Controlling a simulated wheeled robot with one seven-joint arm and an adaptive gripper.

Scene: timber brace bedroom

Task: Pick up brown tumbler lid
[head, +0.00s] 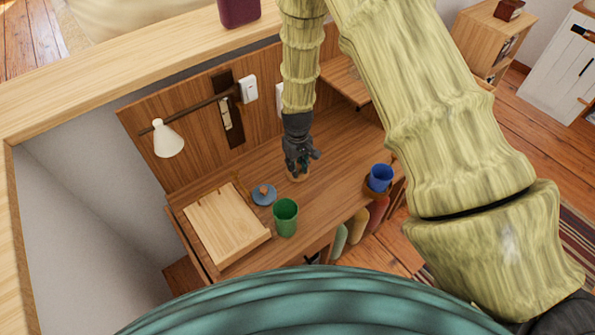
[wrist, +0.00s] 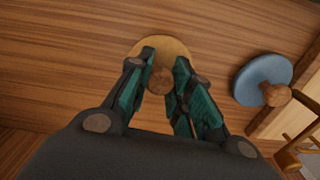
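The brown tumbler lid (wrist: 176,46) is a tan round disc with a darker brown knob, lying on the wooden desk. In the head view its tan edge (head: 298,177) shows just below my gripper (head: 300,166). In the wrist view the two green-and-dark fingers of my gripper (wrist: 165,58) stand on either side of the knob. They appear closed in against it, with no clear gap. The fingers hide the lid's sides. I see no clear gap between lid and desk.
A blue lid with a brown knob (head: 264,194) lies to the left; it also shows in the wrist view (wrist: 263,76). A green tumbler (head: 285,218), a blue mug (head: 379,178) and a slanted wooden stand (head: 226,222) are on the desk. A white lamp (head: 168,139) hangs at the back left.

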